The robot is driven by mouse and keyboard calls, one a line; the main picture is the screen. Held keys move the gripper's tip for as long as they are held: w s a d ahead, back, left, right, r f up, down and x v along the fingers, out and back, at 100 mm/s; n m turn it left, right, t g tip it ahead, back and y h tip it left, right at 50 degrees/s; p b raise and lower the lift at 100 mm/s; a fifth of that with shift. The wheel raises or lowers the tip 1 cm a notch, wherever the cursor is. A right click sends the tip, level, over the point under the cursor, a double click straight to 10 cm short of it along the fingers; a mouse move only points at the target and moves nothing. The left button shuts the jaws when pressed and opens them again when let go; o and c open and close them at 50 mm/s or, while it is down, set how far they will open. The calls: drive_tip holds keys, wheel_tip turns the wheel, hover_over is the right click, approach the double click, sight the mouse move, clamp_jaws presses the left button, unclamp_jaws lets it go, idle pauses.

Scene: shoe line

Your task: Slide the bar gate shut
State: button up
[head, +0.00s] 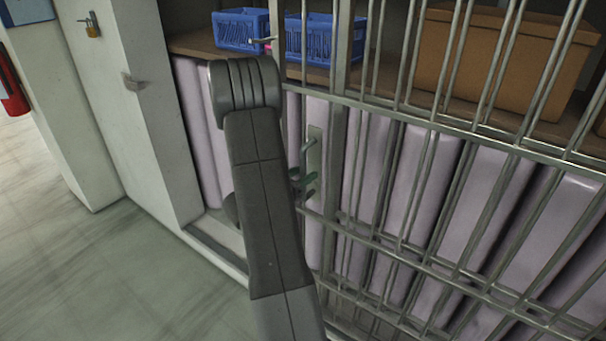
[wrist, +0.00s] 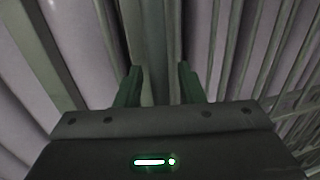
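The bar gate (head: 341,130) of grey metal bars fills the right side of the head view. To its left is a barless opening up to the pale post (head: 137,110), so the gate stands partly open. A pale plate with a pull handle (head: 311,147) is near the gate's left edge. My gripper (head: 302,181) has dark green fingers at this handle, partly hidden behind my arm. In the wrist view my gripper (wrist: 159,84) has its fingers apart, with a vertical grey bar (wrist: 157,45) showing between them. I cannot tell whether they touch it.
Behind the gate stand lilac rolls or panels (head: 421,185). Above them a shelf (head: 196,43) holds blue crates (head: 240,30) and a brown box (head: 500,50). A padlock (head: 92,29) hangs on the pale wall. A red extinguisher (head: 12,88) is far left. The floor (head: 130,280) at left is clear.

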clamp_jaws()
drive_tip(key=shift+a, duration=0.1)
